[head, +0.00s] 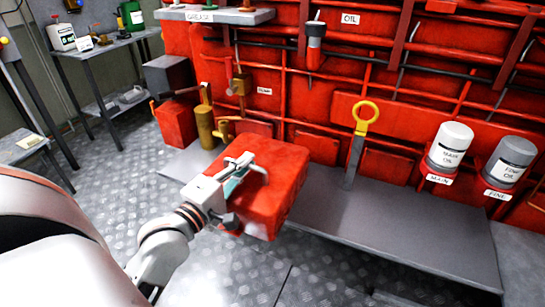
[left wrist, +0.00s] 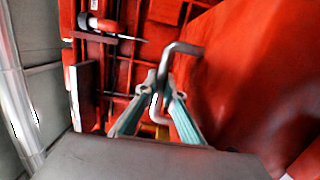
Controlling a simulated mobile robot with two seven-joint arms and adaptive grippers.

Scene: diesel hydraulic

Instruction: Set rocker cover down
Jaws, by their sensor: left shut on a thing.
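The rocker cover (head: 279,176) is a red box with a metal handle, in the middle of the head view. My left gripper (head: 238,180) is shut on this handle. The left wrist view shows the teal fingers (left wrist: 160,92) closed around the bent metal handle (left wrist: 184,48), with the red cover (left wrist: 250,70) filling the right side. The cover appears to be in front of the engine, near the left end of a grey ledge (head: 420,225). I cannot tell whether its underside touches anything. My right gripper is not in view.
The red engine (head: 395,120) fills the back. A yellow ring handle (head: 365,117) stands up from the ledge. A white filter (head: 451,147) and a grey filter (head: 508,160) are at the right. A workbench (head: 105,45) stands at the back left. The ledge right of the cover is mostly clear.

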